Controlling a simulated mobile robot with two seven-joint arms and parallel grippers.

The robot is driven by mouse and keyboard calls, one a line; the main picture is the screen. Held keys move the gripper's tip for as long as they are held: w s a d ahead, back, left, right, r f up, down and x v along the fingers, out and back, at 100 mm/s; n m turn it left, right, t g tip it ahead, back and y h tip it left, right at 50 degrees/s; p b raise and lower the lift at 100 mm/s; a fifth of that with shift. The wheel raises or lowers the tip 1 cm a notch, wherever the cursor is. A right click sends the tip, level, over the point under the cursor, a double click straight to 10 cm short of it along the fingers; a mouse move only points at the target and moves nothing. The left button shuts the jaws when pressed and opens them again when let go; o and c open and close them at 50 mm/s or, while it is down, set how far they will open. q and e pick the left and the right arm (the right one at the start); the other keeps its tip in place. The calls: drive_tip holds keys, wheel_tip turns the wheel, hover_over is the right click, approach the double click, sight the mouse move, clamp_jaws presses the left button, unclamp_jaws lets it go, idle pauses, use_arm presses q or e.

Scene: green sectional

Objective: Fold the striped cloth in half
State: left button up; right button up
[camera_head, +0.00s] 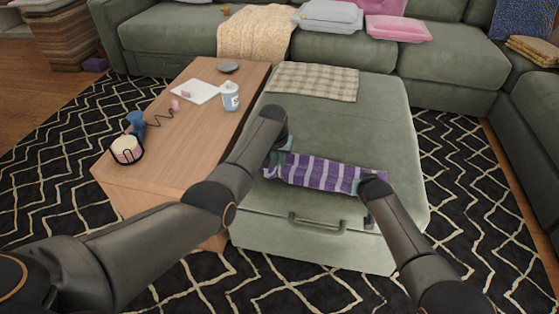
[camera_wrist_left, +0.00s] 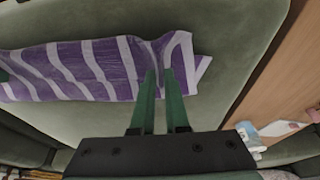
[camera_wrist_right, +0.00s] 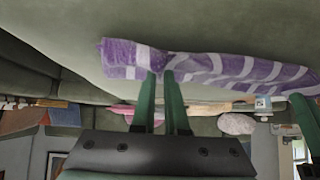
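The purple and white striped cloth (camera_head: 325,175) lies as a long, narrow band across the front part of the green ottoman (camera_head: 330,120). My left gripper (camera_head: 285,145) is at the cloth's left end, partly hidden by its own arm. In the left wrist view its green fingers (camera_wrist_left: 159,72) are close together, with the cloth (camera_wrist_left: 85,70) bunched up between the tips. My right gripper (camera_wrist_right: 161,73) is at the right end of the cloth (camera_wrist_right: 235,68), its fingers close together with cloth puckered at the tips. Its fingertips are mostly hidden in the head view.
A beige checked cloth (camera_head: 315,82) lies at the ottoman's back. The ottoman's middle is bare. A handle (camera_head: 317,225) is on its front.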

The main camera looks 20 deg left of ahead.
use_arm(q)
drive_tip(key=o, duration=1)
drive_tip(key=shift+s+a, duration=0.2)
drive_tip(key=shift+a, duration=0.5)
drive_tip(key=shift+s+a, duration=0.2)
drive_tip(key=shift+a, duration=0.45)
use_arm(e)
drive_tip(key=o, duration=1)
use_arm(q)
drive_tip(key=o, duration=0.4)
use_arm(e)
drive_tip(key=o, duration=0.4)
use_arm(q)
drive_tip(key=shift+s, duration=0.1)
use_arm(e)
drive_tip(key=shift+s, duration=0.1)
use_arm(q)
drive_tip(key=shift+s+d+r, duration=0.1)
drive_tip(key=shift+s, duration=0.1)
use_arm(e)
drive_tip(key=shift+s, duration=0.25)
